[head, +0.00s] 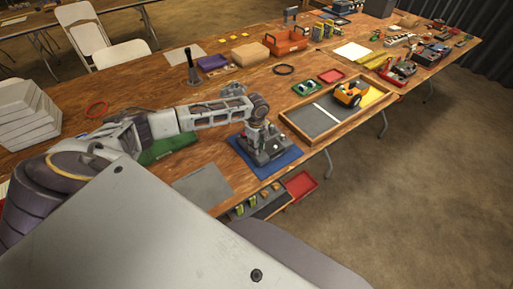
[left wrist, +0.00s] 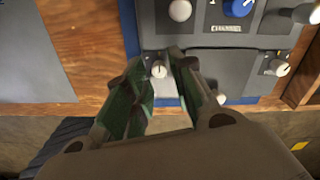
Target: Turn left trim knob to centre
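A grey control box (head: 265,146) lies on a blue mat (head: 284,161) near the table's front edge. In the left wrist view, a small pale knob (left wrist: 158,71), the left one of two similar knobs on the box's lower panel, sits between my left gripper's fingertips (left wrist: 156,62). The green-padded fingers are apart, with a gap visible around the knob; I cannot make out contact. The knob's pointer direction is too small to read. In the head view, my left gripper (head: 258,126) points down over the box. My right gripper is not in view.
The matching right knob (left wrist: 280,67), a blue channel dial (left wrist: 238,7) and a pale stick top (left wrist: 180,10) are nearby on the box. A grey mat (head: 203,187) lies bare to the left.

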